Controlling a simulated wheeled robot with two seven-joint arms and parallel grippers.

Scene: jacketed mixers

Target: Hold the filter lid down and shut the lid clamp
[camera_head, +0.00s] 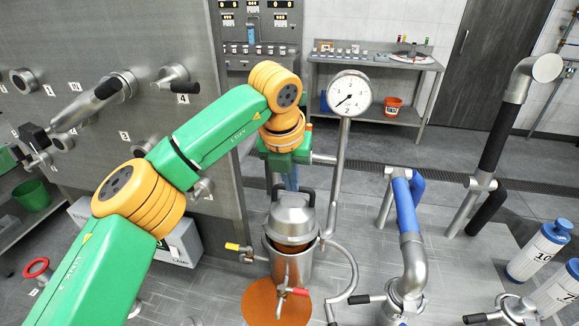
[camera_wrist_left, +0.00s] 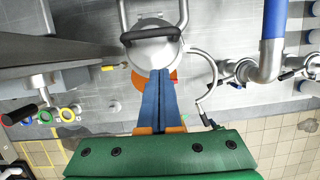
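The filter is a steel vessel (camera_head: 297,268) standing upright at the lower middle of the head view. Its domed grey lid (camera_head: 292,222) sits on top, with a dark arched handle (camera_head: 309,192). In the left wrist view the lid (camera_wrist_left: 153,54) and its black handle (camera_wrist_left: 150,35) lie beyond my fingers. My left gripper (camera_head: 291,186) points down above the lid, its blue fingers shut together and empty. The fingertips (camera_wrist_left: 168,72) overlap the lid's near edge in the wrist view; I cannot tell whether they touch it. I cannot clearly make out the lid clamp. My right gripper is not in view.
A pressure gauge (camera_head: 350,93) on a tall pipe stands right beside the vessel. A red-handled valve (camera_head: 292,291) and a yellow-handled one (camera_head: 238,247) stick out from it. An orange disc (camera_head: 259,309) lies below. Blue-sleeved piping (camera_head: 407,207) stands to the right.

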